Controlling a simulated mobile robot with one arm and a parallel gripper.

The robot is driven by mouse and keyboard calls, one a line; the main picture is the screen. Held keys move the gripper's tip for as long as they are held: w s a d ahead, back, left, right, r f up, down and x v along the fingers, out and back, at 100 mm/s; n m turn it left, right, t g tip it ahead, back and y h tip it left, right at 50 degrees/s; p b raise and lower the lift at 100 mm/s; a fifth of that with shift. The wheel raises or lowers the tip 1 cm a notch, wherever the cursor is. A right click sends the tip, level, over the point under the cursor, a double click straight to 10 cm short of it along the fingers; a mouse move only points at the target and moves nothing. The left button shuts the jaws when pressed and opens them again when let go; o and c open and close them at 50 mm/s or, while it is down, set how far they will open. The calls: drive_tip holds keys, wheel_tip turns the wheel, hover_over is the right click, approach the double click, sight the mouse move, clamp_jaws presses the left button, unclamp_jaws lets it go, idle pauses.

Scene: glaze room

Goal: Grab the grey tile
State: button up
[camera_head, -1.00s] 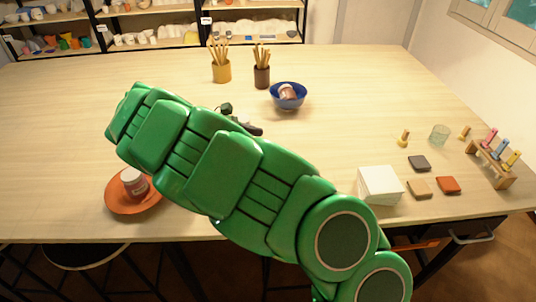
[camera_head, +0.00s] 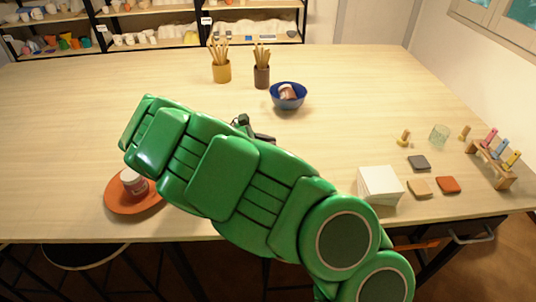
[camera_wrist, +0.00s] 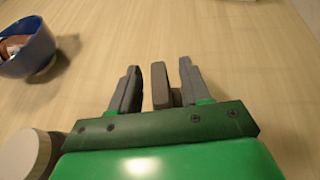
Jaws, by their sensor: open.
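The grey tile (camera_head: 418,162) is a small dark square lying flat on the table at the right in the head view, behind a tan tile (camera_head: 419,187) and an orange-red tile (camera_head: 448,184). My gripper (camera_head: 253,131) is far to its left, over the middle of the table and partly hidden behind my green arm. The grey tile does not show in the wrist view.
A white block (camera_head: 380,185) stands left of the tiles. A blue bowl (camera_head: 288,97) holding an object stands beyond my gripper. A glass (camera_head: 439,134) and a rack (camera_head: 492,162) stand right. An orange plate (camera_head: 120,203) with a jar (camera_head: 133,182) is left.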

drive_tip(key=shift+x, duration=0.75)
clamp_jaws()
